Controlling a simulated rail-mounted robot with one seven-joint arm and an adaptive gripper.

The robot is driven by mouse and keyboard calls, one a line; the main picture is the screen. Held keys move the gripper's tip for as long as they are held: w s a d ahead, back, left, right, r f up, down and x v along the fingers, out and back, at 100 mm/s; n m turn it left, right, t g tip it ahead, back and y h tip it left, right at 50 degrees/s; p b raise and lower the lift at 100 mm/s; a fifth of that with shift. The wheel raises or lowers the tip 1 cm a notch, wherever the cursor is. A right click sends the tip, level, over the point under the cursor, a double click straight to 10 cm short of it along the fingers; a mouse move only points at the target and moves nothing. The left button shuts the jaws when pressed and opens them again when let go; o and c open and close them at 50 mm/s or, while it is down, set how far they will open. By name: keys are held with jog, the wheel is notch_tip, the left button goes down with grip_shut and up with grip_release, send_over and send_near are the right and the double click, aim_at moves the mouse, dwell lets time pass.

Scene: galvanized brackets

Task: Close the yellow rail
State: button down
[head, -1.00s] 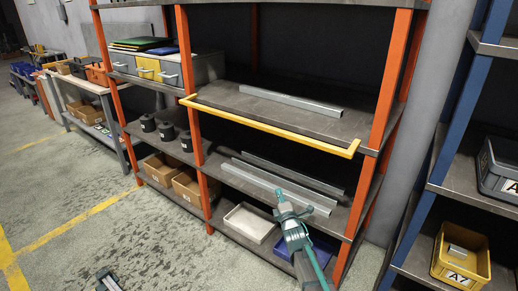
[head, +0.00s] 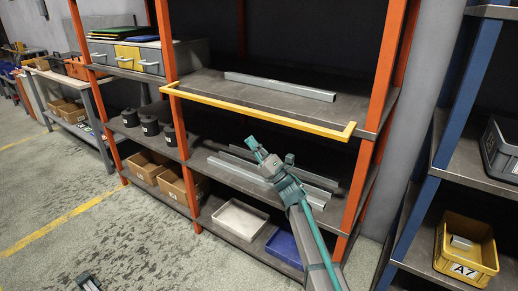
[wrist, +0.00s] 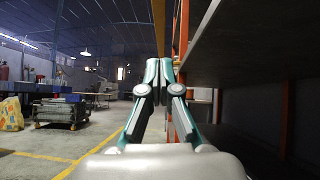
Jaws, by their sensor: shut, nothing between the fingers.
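The yellow rail (head: 255,111) is a long bar across the front of the upper middle shelf of the orange rack. Its bent ends reach back to the orange posts at both sides. A strip of yellow also shows above my fingers in the wrist view (wrist: 183,28). My gripper (head: 254,145) is teal and grey, in front of the rack and just below the rail in the head view. Its fingers are shut and empty, close together in the wrist view (wrist: 160,98). I cannot tell whether it touches the rail.
A galvanized bracket (head: 280,87) lies on the shelf behind the rail. More brackets lie on the shelf below, partly hidden by my arm. A white tray (head: 240,219) and a blue bin (head: 285,246) are on the bottom shelf. A blue-post rack (head: 432,165) stands at right.

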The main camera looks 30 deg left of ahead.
aim_at(231, 110)
jog(key=a+r, duration=0.1)
jog(key=r, duration=0.1)
jog(key=a+r, duration=0.1)
jog(key=r, duration=0.1)
jog(key=a+r, duration=0.2)
jog(key=r, duration=0.1)
jog(key=shift+s+b, duration=0.35)
jog(key=shift+r, duration=0.6)
